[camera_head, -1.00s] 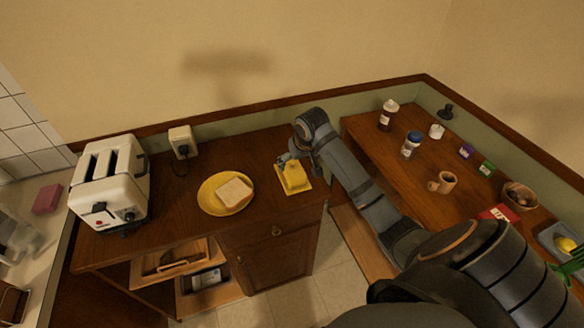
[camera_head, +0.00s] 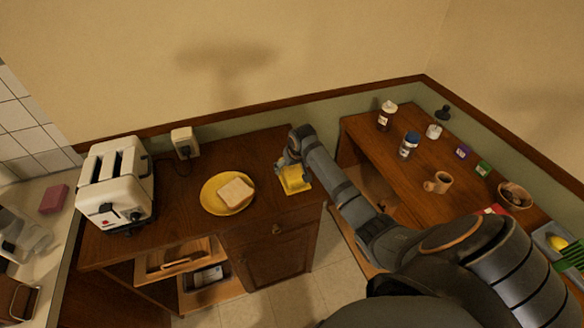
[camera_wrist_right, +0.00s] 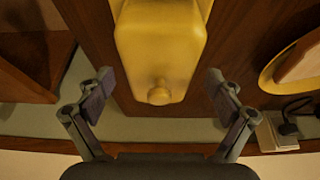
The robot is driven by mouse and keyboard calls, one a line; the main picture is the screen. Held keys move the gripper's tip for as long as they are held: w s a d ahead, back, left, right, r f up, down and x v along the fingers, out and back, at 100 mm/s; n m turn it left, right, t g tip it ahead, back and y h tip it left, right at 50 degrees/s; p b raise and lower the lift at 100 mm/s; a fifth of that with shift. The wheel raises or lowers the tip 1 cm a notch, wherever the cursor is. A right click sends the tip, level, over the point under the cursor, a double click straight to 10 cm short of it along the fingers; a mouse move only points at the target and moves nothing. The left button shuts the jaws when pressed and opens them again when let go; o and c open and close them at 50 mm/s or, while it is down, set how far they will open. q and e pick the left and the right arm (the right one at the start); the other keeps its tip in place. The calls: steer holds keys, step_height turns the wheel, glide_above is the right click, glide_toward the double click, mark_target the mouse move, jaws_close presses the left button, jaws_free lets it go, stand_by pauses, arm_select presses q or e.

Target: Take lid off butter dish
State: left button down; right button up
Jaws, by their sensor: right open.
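The yellow butter dish (camera_head: 296,187) stands near the right end of the wooden counter, with its lid on. In the right wrist view the lid (camera_wrist_right: 160,45) is a rounded yellow box with a small knob (camera_wrist_right: 159,93) at its near end. My right gripper (camera_head: 284,167) is at the dish's back left edge in the head view. In the wrist view its open fingers (camera_wrist_right: 158,88) are spread to either side of the knob end, with a gap on both sides. My left gripper is in neither view.
A yellow plate with a bread slice (camera_head: 236,192) lies left of the dish. A white toaster (camera_head: 114,183) stands further left, and a wall socket (camera_head: 183,143) is behind. Bottles, a mug (camera_head: 438,183) and a bowl (camera_head: 514,196) stand on the right-hand table.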

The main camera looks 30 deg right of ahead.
steer(key=shift+w+f, duration=0.25)
steer(key=shift+f, duration=0.35)
steer(key=shift+r, duration=0.1)
steer(key=c, duration=1.3)
